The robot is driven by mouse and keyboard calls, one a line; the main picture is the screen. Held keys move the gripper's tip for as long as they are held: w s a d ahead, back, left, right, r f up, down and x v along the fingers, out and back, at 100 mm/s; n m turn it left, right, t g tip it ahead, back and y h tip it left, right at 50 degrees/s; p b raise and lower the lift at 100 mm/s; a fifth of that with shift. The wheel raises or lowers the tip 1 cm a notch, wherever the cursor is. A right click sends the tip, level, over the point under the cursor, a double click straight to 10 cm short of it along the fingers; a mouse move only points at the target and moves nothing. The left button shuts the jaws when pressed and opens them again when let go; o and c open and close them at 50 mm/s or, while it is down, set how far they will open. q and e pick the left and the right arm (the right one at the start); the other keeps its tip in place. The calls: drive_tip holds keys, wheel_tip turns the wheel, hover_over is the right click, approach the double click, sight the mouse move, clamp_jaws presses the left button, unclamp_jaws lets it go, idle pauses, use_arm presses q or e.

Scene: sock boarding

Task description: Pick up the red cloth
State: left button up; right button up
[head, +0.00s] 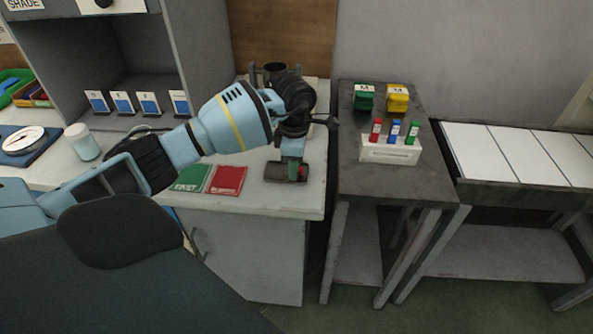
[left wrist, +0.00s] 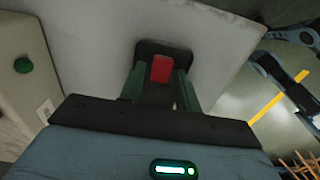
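A small red cloth (left wrist: 161,68) shows in the left wrist view, lying on a dark pad or shallow tray (left wrist: 150,46). In the head view a little of the red cloth (head: 303,173) shows beside my green fingers, over the dark pad (head: 276,171) near the white counter's right end. My left gripper (head: 296,172) points down at it. In the left wrist view its two green fingers (left wrist: 161,80) stand apart, one on each side of the cloth, with small gaps showing. Contact with the pad cannot be told. My right gripper is not in view.
A green card (head: 190,178) and a red card (head: 227,180) lie on the counter to the left. A dark cylinder (head: 274,72) stands behind my wrist. A dark table (head: 375,185) to the right holds a white rack (head: 390,151) with red, blue and green items.

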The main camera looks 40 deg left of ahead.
use_arm(q)
clamp_jaws()
drive_tip(key=shift+r, duration=0.1)
drive_tip(key=shift+r, duration=0.4)
drive_tip(key=r, duration=0.2)
drive_tip(key=shift+s+r, duration=0.25)
drive_tip(key=shift+r, duration=0.1)
drive_tip(key=s+r+b, duration=0.1)
drive_tip(key=s, duration=1.4)
drive_tip(key=shift+s+d+r, duration=0.15)
drive_tip(key=shift+s+d, duration=0.15)
drive_tip(key=shift+d, duration=0.1)
